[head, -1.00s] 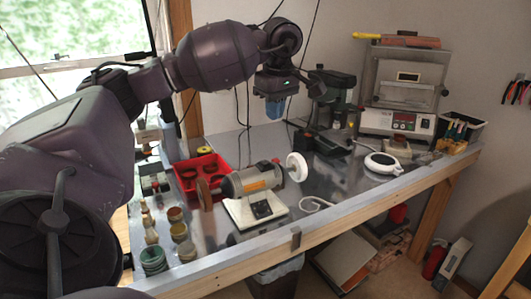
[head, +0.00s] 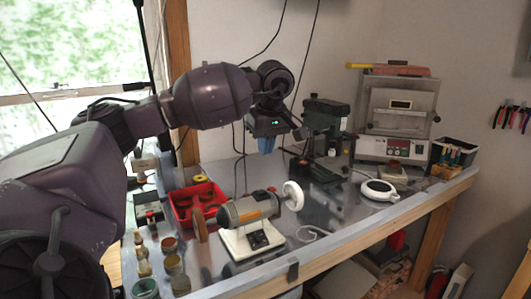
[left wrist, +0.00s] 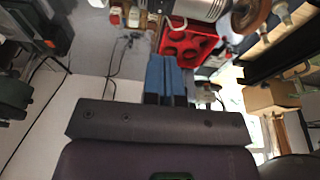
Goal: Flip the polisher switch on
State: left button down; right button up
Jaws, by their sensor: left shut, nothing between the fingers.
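The polisher (head: 248,209) is a grey motor with an orange band, a brown wheel at its left and a white buffing wheel (head: 292,196) at its right. It stands on a white base; the dark switch plate (head: 259,240) is on the base's front part. The switch's position is too small to tell. My left gripper (head: 266,150) points down, above and behind the polisher, with its blue fingers shut, empty and apart from it. In the left wrist view the fingers (left wrist: 166,70) show below part of the polisher (left wrist: 198,6). My right gripper is not in view.
A red tray (head: 197,190) lies behind the polisher's left end, with several jars (head: 171,264) in front. A dark green machine (head: 325,118), a furnace (head: 398,112) and a white round device (head: 379,190) stand to the right.

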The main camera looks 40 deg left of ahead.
aim_at(262, 192)
pick_arm(q)
jog(key=x, duration=1)
jog(key=shift+s+d, duration=0.2)
jog(key=shift+d, duration=0.15)
jog(key=shift+d+f, duration=0.1)
jog(key=shift+f, duration=0.85)
jog(key=shift+f, duration=0.1)
